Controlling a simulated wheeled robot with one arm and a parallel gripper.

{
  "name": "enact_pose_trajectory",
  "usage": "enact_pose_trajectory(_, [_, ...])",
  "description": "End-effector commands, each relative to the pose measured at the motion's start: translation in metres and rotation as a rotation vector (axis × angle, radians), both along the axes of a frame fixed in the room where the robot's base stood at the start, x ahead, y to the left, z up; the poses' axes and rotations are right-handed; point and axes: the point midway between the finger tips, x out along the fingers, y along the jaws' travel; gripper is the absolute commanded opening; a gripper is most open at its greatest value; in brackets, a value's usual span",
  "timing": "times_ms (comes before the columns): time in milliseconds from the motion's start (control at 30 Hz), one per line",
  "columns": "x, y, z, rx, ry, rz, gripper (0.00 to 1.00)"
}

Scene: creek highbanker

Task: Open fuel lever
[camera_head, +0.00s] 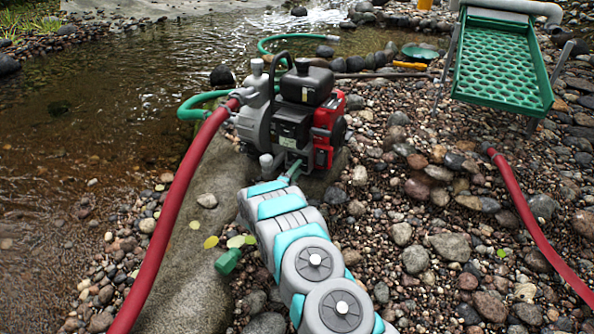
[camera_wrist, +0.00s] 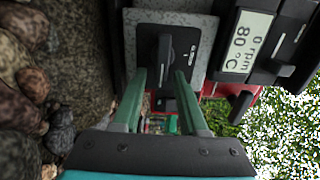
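The red, grey and black engine pump (camera_head: 325,130) stands on a flat rock in the head view. My gripper (camera_head: 293,170) reaches its near side there, and the fingertips are small in that view. In the wrist view, my gripper (camera_wrist: 160,78) has two green fingers, apart with nothing clamped between them. A black upright lever (camera_wrist: 165,52) on a dark plate with a grey surround sits at the fingertips, between them. Its label is too small to read, so I cannot tell if it is the fuel lever. Contact is unclear.
A red hose (camera_head: 172,215) runs along the rock's left. A green sluice (camera_head: 503,70) stands right. Creek water (camera_head: 90,110) lies left.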

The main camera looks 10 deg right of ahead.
Motion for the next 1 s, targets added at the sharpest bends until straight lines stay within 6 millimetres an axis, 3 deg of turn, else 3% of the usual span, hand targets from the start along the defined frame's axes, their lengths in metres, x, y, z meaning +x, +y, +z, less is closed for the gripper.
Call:
enact_pose_trajectory(367, [-0.004,0.005,0.001,0.001,0.001,0.002,0.47])
enact_pose_trajectory(800, [-0.056,0.041,-0.001,-0.001,0.004,0.002,0.47])
enact_pose_trajectory(1000, [-0.063,0.046,0.0,-0.001,0.0,0.0,0.47])
